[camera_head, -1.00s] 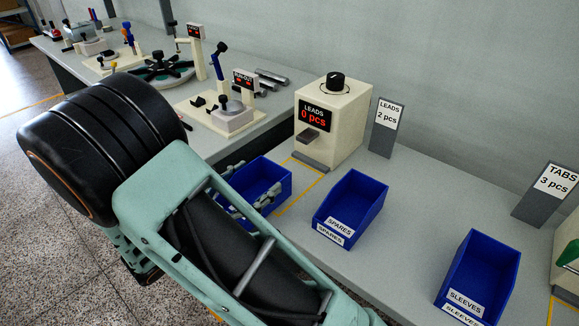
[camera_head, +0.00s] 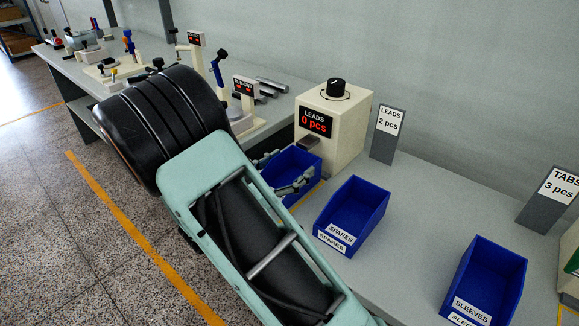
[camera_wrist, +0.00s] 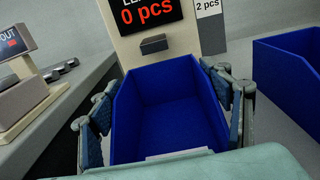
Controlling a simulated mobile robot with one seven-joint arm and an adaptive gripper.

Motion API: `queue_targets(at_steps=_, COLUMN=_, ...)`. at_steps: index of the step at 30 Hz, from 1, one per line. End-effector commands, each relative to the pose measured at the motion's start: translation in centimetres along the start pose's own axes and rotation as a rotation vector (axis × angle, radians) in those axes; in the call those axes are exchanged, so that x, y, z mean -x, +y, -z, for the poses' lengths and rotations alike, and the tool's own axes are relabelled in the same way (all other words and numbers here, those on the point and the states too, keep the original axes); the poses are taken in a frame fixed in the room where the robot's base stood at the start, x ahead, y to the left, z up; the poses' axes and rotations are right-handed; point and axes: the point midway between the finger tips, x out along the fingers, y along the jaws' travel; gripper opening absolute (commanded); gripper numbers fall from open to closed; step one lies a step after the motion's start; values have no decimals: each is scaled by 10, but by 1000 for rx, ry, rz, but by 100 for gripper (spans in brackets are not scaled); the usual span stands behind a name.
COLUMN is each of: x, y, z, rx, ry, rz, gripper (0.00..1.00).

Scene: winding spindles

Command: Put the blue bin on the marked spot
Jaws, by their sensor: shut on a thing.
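The held blue bin (camera_head: 297,163) is in front of the LEADS dispenser (camera_head: 333,125), partly hidden by my arm in the head view. In the wrist view the empty inside of the bin (camera_wrist: 165,95) faces me, below the dispenser's small chute. My gripper (camera_head: 280,173) is shut on the bin; in the wrist view its fingers (camera_wrist: 165,120) press on both side walls. A yellow line (camera_head: 308,194) of the marked spot shows beside the bin's right side. The rest of the marking is hidden. I cannot tell whether the bin touches the bench.
A blue SPARES bin (camera_head: 352,213) stands close on the right, and a blue SLEEVES bin (camera_head: 485,280) farther right. A LEADS sign (camera_head: 387,133) stands by the dispenser. A TABS sign (camera_head: 548,200) is at the far right. Winding fixtures stand on the bench at left.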

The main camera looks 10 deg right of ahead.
Motion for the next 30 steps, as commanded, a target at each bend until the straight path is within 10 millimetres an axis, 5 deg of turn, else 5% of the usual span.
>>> queue_targets(at_steps=7, x=0, y=0, z=3, rx=0, ry=-1, rz=1, gripper=46)
queue_targets(at_steps=8, x=0, y=0, z=3, rx=0, ry=0, rz=1, gripper=74)
queue_targets(at_steps=12, x=0, y=0, z=2, rx=0, ry=0, rz=1, gripper=89)
queue_targets(at_steps=23, x=0, y=0, z=-3, rx=-1, ry=0, rz=1, gripper=89)
queue_targets(at_steps=30, x=42, y=2, z=-1, rx=0, ry=2, rz=-5, gripper=89)
